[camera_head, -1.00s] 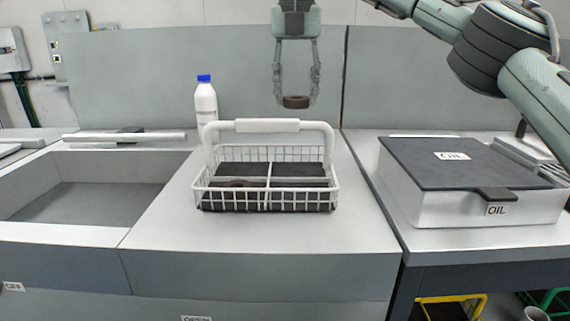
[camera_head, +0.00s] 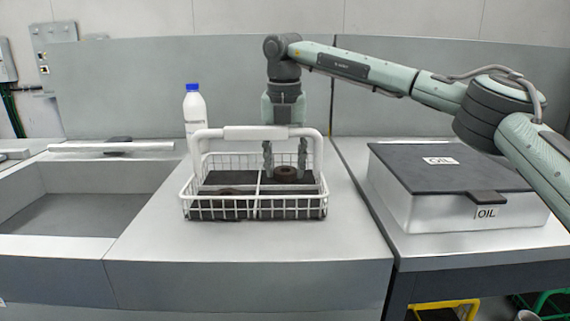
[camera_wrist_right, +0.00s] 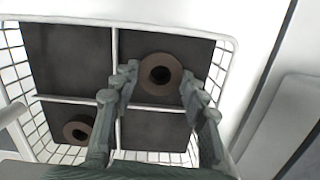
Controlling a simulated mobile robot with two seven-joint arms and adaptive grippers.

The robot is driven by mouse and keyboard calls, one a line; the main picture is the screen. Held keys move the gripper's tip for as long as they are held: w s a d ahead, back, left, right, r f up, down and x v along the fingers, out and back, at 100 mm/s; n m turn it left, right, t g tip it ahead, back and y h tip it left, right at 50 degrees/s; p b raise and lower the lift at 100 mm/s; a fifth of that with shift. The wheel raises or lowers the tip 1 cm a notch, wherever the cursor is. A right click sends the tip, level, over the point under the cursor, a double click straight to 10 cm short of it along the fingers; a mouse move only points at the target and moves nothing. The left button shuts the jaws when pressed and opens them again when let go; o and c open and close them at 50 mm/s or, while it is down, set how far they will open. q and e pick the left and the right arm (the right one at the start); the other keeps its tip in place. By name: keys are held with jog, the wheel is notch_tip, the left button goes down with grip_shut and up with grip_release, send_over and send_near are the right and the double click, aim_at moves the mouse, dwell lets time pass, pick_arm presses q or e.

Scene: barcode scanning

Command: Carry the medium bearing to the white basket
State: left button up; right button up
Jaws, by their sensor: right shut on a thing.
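The white wire basket (camera_head: 245,132) stands on the counter in the head view, its handle up and its inside split into compartments. My right gripper (camera_head: 285,172) reaches down into the back right compartment. It is shut on a brown ring-shaped bearing (camera_head: 287,174), held between the fingertips. The wrist view shows this bearing (camera_wrist_right: 160,75) between both fingers of the right gripper (camera_wrist_right: 159,78), over the dark floor of the basket (camera_wrist_right: 236,52). I cannot tell whether it touches the floor. A second brown bearing (camera_head: 228,191) lies in the front left compartment; it also shows in the wrist view (camera_wrist_right: 78,131). My left gripper is out of view.
A white bottle with a blue cap (camera_head: 194,108) stands behind the basket's left side. A grey box labelled OIL (camera_head: 452,205) stands on the right counter. A sunken bin (camera_head: 85,195) lies to the left. The counter in front of the basket is clear.

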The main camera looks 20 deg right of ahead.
aim_at(284, 173)
jog(key=o, duration=0.8)
jog(key=shift+f, duration=0.1)
jog(key=o, duration=0.4)
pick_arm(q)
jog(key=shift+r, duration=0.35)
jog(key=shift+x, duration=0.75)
pick_arm(e)
jog(key=r, duration=0.4)
jog(key=s+r, duration=0.1)
jog(key=r, duration=0.7)
jog(key=shift+s+a+r, duration=0.15)
jog(key=shift+a, duration=0.15)
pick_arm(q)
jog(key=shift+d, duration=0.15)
